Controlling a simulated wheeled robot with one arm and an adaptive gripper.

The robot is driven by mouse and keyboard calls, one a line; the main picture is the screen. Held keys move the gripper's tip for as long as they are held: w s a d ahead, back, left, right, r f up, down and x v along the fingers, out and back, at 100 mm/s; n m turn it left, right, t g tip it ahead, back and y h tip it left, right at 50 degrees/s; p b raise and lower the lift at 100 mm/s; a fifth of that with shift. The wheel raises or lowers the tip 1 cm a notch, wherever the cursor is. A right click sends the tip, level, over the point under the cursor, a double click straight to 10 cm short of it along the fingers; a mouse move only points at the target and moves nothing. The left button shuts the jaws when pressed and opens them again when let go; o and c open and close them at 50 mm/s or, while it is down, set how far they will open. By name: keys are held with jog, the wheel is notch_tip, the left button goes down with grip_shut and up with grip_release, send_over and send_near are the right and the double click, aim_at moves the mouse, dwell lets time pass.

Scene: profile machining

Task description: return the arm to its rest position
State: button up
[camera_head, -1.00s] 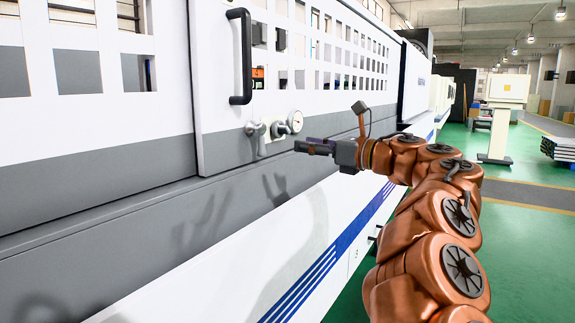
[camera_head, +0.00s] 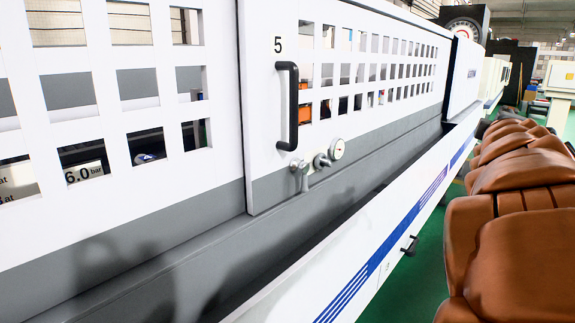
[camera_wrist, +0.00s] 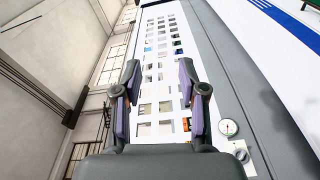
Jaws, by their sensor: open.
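My gripper (camera_wrist: 160,98) is open and empty in the wrist view, its two purple-padded fingers apart. Behind the fingers is the white perforated front of the machine, seen tilted. In the head view my copper-brown arm (camera_head: 515,190) fills the right side, and my gripper is not visible there. The arm stands to the right of the machine, apart from its front in the picture.
The machine's sliding door (camera_head: 262,110) bears a black handle (camera_head: 292,107) and a label 5. A gauge (camera_head: 337,149) and valve levers (camera_head: 303,172) sit below it. A lower handle (camera_head: 409,246) sticks out of the white panel. Green floor (camera_head: 400,295) is open at the bottom.

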jog(key=s+a+f+m+g+y+p, duration=0.3)
jog(key=s+a+f+m+g+p, duration=0.15)
jog(key=s+f, duration=0.4)
jog(key=s+a+f+m+g+y+p, duration=0.3)
jog(key=s+a+f+m+g+p, duration=0.15)
jog(key=s+a+f, duration=0.35)
jog(key=s+a+f+g+y+p, duration=0.1)
jog(key=s+a+g+p, duration=0.1)
jog(key=s, duration=0.4)
jog(key=s+a+f+g+y+p, duration=0.1)
jog(key=s+a+f+g+p, duration=0.1)
jog(key=s+a, duration=0.3)
jog(key=s+a+f+g+y+p, duration=0.1)
jog(key=s+a+f+g+p, duration=0.1)
jog(key=s, duration=0.6)
jog(key=shift+a+f+g+y, duration=0.25)
jog(key=shift+a+g+y, duration=0.15)
jog(key=shift+a+g, duration=0.5)
jog(key=shift+s, duration=0.1)
